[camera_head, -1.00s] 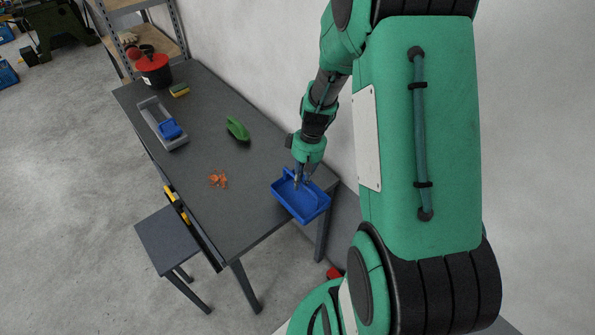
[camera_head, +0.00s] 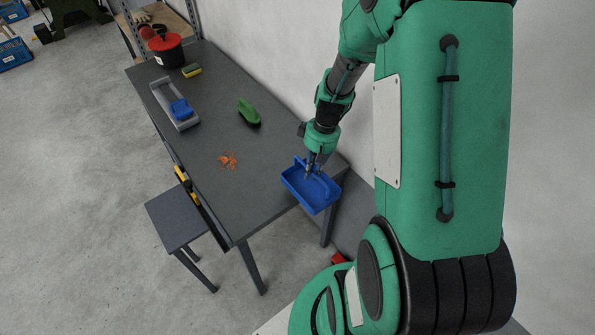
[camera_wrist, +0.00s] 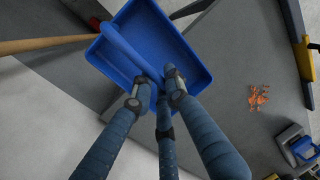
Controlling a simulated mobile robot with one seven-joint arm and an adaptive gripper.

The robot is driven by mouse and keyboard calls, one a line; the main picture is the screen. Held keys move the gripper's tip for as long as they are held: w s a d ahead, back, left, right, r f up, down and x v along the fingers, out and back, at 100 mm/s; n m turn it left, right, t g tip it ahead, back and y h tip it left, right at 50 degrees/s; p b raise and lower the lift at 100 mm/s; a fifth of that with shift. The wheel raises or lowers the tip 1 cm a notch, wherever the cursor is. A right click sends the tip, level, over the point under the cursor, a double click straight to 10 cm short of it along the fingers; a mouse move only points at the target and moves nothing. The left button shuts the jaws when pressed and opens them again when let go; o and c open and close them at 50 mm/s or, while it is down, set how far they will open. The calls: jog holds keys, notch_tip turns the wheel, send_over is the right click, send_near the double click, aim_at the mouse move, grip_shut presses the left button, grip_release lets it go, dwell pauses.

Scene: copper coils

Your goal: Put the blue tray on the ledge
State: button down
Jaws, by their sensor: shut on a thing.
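The blue tray (camera_head: 322,198) is a shallow open box with a raised bar handle across its middle. My gripper (camera_head: 314,173) is shut on that handle from above. In the head view the tray overlaps the near right end of the dark bench; I cannot tell whether it touches the top. In the wrist view the tray (camera_wrist: 187,65) looks empty, and my fingers (camera_wrist: 155,92) close around its bar. No surface can be surely identified as the ledge. A low dark stool-like surface (camera_head: 180,218) stands beside the bench.
The dark bench (camera_head: 215,120) holds copper coils (camera_head: 228,160), a green-handled brush (camera_head: 249,112), a grey carrier with a blue item (camera_head: 174,105), a sponge (camera_head: 191,70) and a red-lidded bucket (camera_head: 167,52). A wall runs along the bench's right. A wooden pole (camera_wrist: 45,44) passes by the tray.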

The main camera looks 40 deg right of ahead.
jog(key=shift+w, duration=0.1)
jog(key=w+a+r+b, duration=0.1)
jog(key=w+a+r, duration=0.1)
jog(key=w+a, duration=0.75)
jog(key=w+a+r+b, duration=0.1)
jog(key=w+a+r, duration=0.2)
jog(key=w+a, duration=0.7)
jog(key=w+a+r, duration=0.1)
jog(key=w+a, duration=0.3)
jog(key=a, duration=0.3)
jog(key=w+a+r+b, duration=0.1)
jog(key=w+a+r, duration=0.1)
jog(key=w+a, duration=0.3)
jog(key=w+a+r, duration=0.1)
jog(key=w+a, duration=0.3)
jog(key=a, duration=0.7)
jog(key=shift+w+a+r, duration=0.15)
jog(key=shift+w+a, duration=0.1)
jog(key=shift+w, duration=0.1)
notch_tip(320, 180, down, 24)
jog(key=b, duration=0.4)
jog(key=shift+b, duration=0.3)
